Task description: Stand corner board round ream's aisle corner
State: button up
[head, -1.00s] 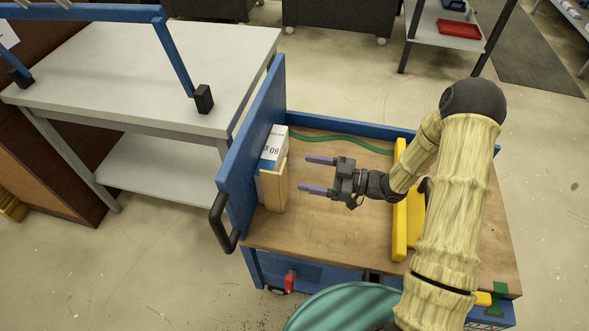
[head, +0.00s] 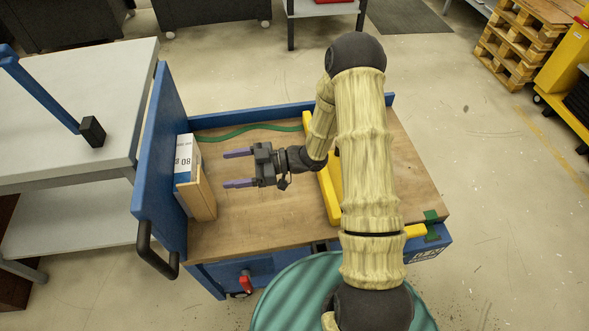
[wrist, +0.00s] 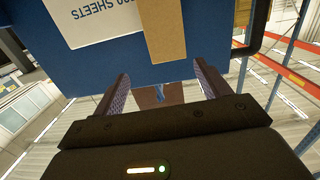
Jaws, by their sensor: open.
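The ream (head: 184,160), a white and blue package with printed lettering, stands on the wooden cart bed against the blue end panel. The tan corner board (head: 201,193) stands upright at the ream's near corner, on the handle side. In the wrist view the ream (wrist: 100,15) and the board (wrist: 163,28) show side by side at the top, with no gap that I can make out. My gripper (head: 239,169) is open and empty to the right of them, its purple fingers pointing at the ream and apart from it. The fingers also show in the wrist view (wrist: 160,90).
The blue end panel (head: 162,125) with a black handle (head: 153,255) bounds the cart bed (head: 270,222) on the left. A yellow bar (head: 325,185) lies across the bed under my arm. A green strap (head: 245,131) runs along the back. A grey table (head: 110,85) stands left.

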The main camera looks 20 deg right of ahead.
jog(key=w+d+r+m+t+h, duration=0.1)
jog(key=w+d+m+t+h, duration=0.4)
jog(key=h, duration=0.3)
jog(key=d+r+m+h, duration=0.35)
jog(key=d+h, duration=0.25)
jog(key=d, duration=0.2)
jog(key=s+d+r+m+g+h, duration=0.1)
jog(key=s+m, duration=0.3)
jog(key=s, duration=0.5)
jog(key=s+d+r+m+g+h, duration=0.2)
jog(key=s+d+r+m+g, duration=0.1)
jog(key=s, duration=0.5)
jog(key=shift+s+m+g, duration=0.3)
jog(key=shift+s+m, duration=0.1)
jog(key=shift+m, duration=0.25)
jog(key=shift+w, duration=0.1)
